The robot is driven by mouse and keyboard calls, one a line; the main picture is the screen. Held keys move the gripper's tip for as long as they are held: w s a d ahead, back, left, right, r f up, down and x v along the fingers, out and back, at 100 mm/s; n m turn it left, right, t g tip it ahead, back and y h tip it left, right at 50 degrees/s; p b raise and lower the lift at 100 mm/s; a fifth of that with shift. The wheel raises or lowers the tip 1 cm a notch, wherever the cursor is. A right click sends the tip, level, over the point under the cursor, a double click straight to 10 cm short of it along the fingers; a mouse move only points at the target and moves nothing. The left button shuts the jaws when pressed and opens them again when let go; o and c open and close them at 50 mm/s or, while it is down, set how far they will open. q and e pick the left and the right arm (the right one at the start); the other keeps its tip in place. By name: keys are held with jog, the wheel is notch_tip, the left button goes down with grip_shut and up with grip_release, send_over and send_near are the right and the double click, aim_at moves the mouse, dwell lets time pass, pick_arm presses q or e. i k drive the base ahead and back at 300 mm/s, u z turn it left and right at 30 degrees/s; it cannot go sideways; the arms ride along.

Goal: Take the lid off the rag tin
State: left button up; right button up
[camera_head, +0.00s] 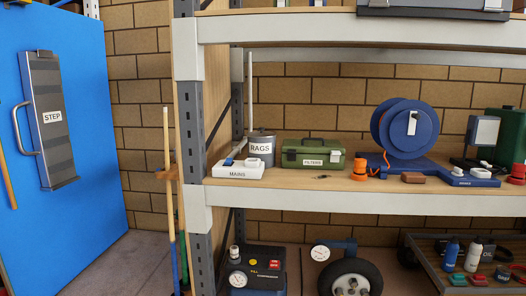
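The rag tin (269,158) is a grey metal can with a white "RAGS" label. It stands at the left end of the wooden shelf, near the upright post. Its grey lid (261,133) appears to sit on top of it. A white box labelled "MAINS" (237,173) stands in front of the tin and hides its lower left part. Neither of my grippers shows in the head view.
A green "FILTERS" box (313,154) stands right of the tin. A blue reel (408,128) and an orange item (359,169) are farther right. The shelf's post (197,150) is to the left, with an upper shelf beam (300,27) above. The floor (135,262) at left looks clear.

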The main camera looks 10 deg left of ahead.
aim_at(261, 134)
jog(key=u, duration=0.2)
jog(key=i, duration=1.4)
jog(key=z, duration=0.5)
